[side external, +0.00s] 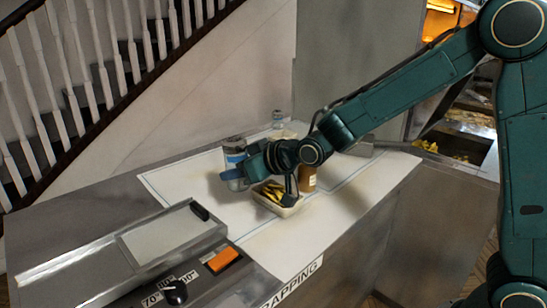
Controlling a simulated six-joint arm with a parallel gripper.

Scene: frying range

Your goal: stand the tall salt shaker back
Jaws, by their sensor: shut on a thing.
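The tall salt shaker (235,151), a cylinder with a grey top and a blue band, stands about upright left of the middle of the white counter mat. My gripper (234,175) reaches in from the right, close to level, and is shut on it. A bluish finger crosses its lower half, and a pale part shows below the finger. I cannot tell whether the base touches the mat.
A pale tray (292,211) of yellow food sits under my wrist, with a brown bottle (307,180) beside it. A small clear jar (278,119) stands behind. The white mat (185,189) is clear at left. An orange switch (222,260) and black knob (174,292) are in front.

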